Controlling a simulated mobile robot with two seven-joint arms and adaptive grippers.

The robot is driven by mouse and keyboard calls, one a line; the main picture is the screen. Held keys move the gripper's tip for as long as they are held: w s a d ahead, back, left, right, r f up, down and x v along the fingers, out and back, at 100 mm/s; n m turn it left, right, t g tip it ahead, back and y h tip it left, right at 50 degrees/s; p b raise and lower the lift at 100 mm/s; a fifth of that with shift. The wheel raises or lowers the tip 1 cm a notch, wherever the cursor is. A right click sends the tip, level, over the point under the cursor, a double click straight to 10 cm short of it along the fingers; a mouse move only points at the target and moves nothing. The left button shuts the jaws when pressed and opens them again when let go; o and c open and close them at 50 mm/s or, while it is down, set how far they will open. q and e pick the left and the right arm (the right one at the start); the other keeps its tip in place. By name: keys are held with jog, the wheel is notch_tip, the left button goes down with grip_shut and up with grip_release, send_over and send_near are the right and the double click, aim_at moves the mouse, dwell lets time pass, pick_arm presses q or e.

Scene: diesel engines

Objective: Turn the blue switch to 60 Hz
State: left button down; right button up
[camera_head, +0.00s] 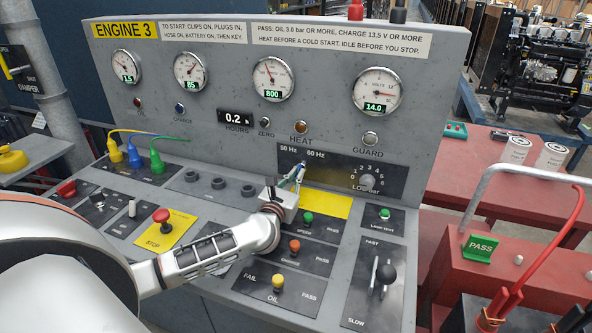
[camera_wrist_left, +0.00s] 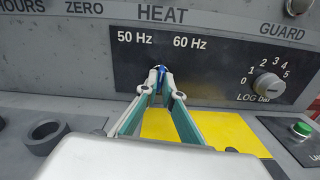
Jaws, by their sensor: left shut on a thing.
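The blue switch (camera_wrist_left: 159,69) sits on a black panel between the 50 Hz and 60 Hz labels. Only a small blue part shows between the fingertips in the left wrist view, so I cannot tell which label it points to. My left gripper (camera_wrist_left: 160,78) is shut on the switch, its fingers reaching toward the panel. In the head view the left gripper (camera_head: 297,174) covers the switch from the front. The 60 Hz label (camera_wrist_left: 190,43) is right of the fingertips, and the 50 Hz label (camera_wrist_left: 135,37) is left. My right gripper is not in view.
The log bar knob (camera_head: 367,182) is right of the switch on the same panel. A yellow plate (camera_head: 328,203) lies below. Green (camera_head: 308,217), orange (camera_head: 295,245) and yellow (camera_head: 279,282) buttons and a black-knobbed lever (camera_head: 385,274) stand on the sloped desk near my arm.

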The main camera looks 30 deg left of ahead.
pick_arm(q)
jog(key=shift+r+m, duration=0.1)
jog(key=shift+m, duration=2.7)
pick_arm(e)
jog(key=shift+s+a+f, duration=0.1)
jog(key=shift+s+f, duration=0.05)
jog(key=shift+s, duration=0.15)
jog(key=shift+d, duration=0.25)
pick_arm(q)
jog(key=c, duration=2.2)
grip_release()
jog(key=shift+d, duration=0.1)
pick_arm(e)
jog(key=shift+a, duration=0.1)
